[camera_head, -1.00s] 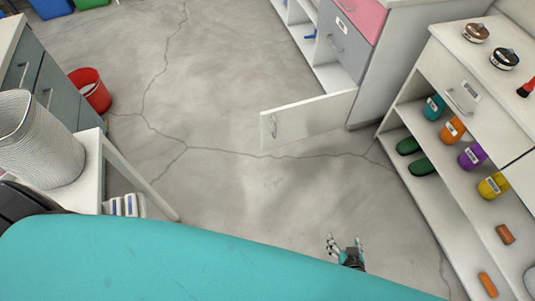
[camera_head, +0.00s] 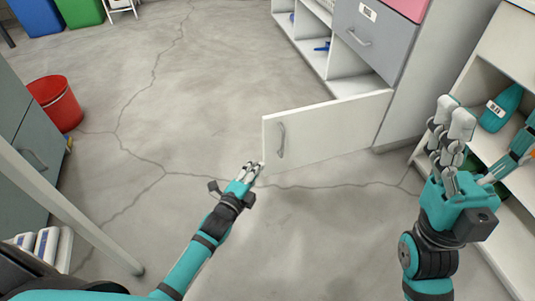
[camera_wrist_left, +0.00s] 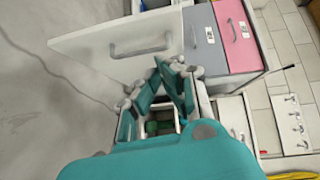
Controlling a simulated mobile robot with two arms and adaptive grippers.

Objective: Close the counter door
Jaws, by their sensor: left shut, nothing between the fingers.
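The white counter door (camera_head: 335,128) stands open in the head view, swung out from the counter on its right-hand edge. A grey bar handle (camera_head: 281,140) is near its free left edge. My left gripper (camera_head: 254,170) is shut and empty, just left of the door's lower free corner; whether it touches is unclear. In the left wrist view the door (camera_wrist_left: 90,45) and its handle (camera_wrist_left: 139,50) lie beyond the left gripper's fingers (camera_wrist_left: 168,68). My right gripper (camera_head: 455,115) is raised at the right, right of the door; its finger opening is unclear.
The counter has a grey drawer (camera_head: 366,40) above an open compartment. A shelf unit with a teal bottle (camera_head: 502,108) stands close to my right gripper. A red bucket (camera_head: 55,103) and grey cabinet (camera_head: 32,150) are at the left. The floor (camera_head: 190,110) left of the door is clear.

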